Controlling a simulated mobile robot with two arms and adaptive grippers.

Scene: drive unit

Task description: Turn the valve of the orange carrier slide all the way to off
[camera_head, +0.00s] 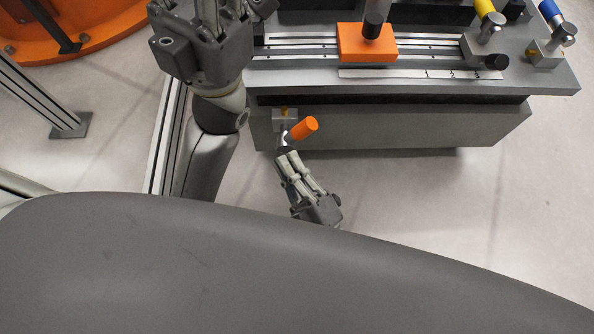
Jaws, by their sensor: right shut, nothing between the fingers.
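The orange carrier slide (352,42) sits on the rails on top of the grey unit, with a dark knob above it. A valve (283,117) with an orange handle (304,128) is mounted on the unit's front face near its left end. The handle points to the upper right. My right gripper (286,160) comes from below, shut and empty, with its fingertips just below the handle's pivot. I cannot tell whether they touch it. My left gripper (208,18) is at the top left; its fingertips are cut off by the frame.
A yellow-handled valve (487,8) and a blue-handled valve (552,12) stand at the right of the unit's top (540,82). A numbered scale strip (400,73) lies before the slide. A metal post (165,135) stands left of the unit. The floor at right is clear.

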